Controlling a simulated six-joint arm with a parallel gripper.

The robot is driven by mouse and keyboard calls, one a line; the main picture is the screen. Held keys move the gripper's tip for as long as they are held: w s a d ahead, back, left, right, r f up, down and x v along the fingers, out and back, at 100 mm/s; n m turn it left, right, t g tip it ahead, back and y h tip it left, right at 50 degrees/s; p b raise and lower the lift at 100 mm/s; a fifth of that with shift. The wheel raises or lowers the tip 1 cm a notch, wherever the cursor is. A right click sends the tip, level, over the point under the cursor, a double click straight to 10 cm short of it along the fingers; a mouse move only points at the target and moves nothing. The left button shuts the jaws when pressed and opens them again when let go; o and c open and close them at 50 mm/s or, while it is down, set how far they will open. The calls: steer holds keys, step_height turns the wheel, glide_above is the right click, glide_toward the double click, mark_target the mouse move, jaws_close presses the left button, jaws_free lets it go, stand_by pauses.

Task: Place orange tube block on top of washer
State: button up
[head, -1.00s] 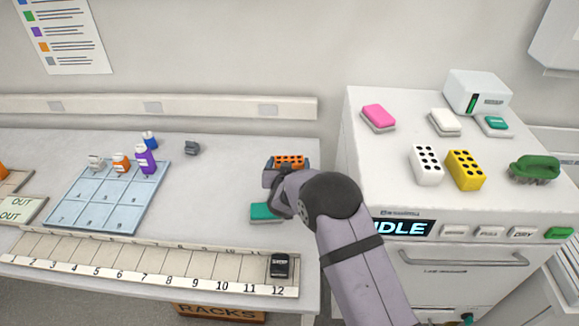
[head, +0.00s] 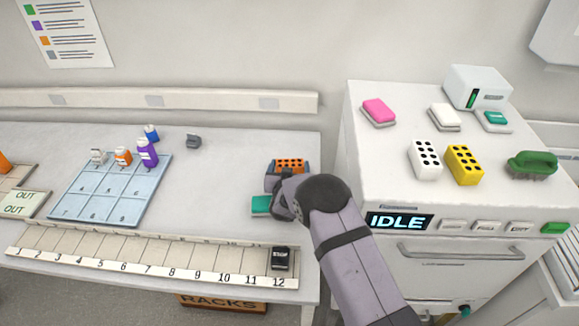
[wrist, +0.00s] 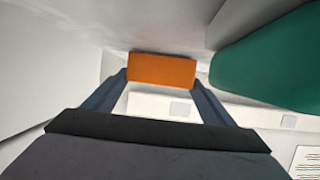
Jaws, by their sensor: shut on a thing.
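The orange tube block (head: 289,164), with dark holes in its top, is at the right end of the bench in the head view. My gripper (head: 286,180) is shut on it, with the arm reaching in from the lower right. In the wrist view the orange block (wrist: 162,70) sits between my two fingertips (wrist: 162,78). Whether it touches the bench cannot be told. The washer (head: 400,130) is the white machine to the right, with an IDLE display on its front. On its top stand a white tube block (head: 425,160) and a yellow tube block (head: 464,165).
The washer top also holds a pink sponge (head: 379,111), a white sponge (head: 444,116), a green brush (head: 532,164) and a white device (head: 478,88). A teal item (head: 261,205) lies beside my gripper. A numbered rack strip (head: 150,260) runs along the bench front.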

steer(key=shift+f, duration=0.2)
steer(key=o, duration=1.3)
steer(key=shift+c, duration=0.2)
steer(key=shift+s+r, duration=0.1)
steer(key=shift+b+v, duration=1.75)
steer(key=shift+v, duration=1.8)
